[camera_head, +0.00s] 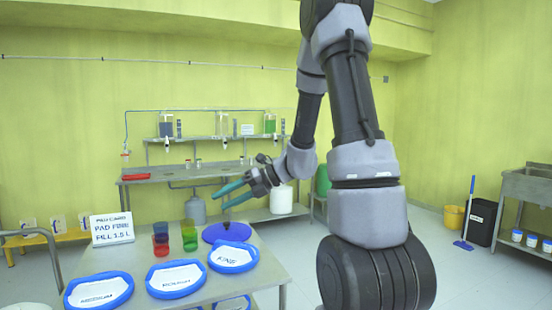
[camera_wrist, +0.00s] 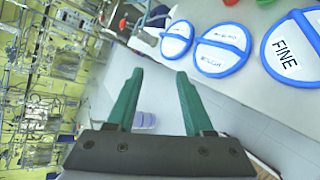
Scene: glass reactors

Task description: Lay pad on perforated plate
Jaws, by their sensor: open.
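Three white pads with blue rims lie on the metal table in the head view: one labelled MEDIUM (camera_head: 98,292), a middle one (camera_head: 176,281) with a blurred label, and one labelled FINE (camera_head: 232,257). The FINE pad also shows at the right of the wrist view (camera_wrist: 285,55). A round purple-blue dish (camera_head: 212,234) stands behind the FINE pad; I cannot tell whether it is the perforated plate. My gripper (camera_head: 222,196), with green fingers, is open and empty above the dish. In the wrist view my gripper (camera_wrist: 160,75) has nothing between its fingers.
A card reading PAD FINE, FILL 1.5 L (camera_head: 112,229) stands at the table's back left. Red, green and blue cups (camera_head: 189,236) stand beside the dish. A rear bench (camera_head: 155,178) carries a red item and a rack with vessels.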

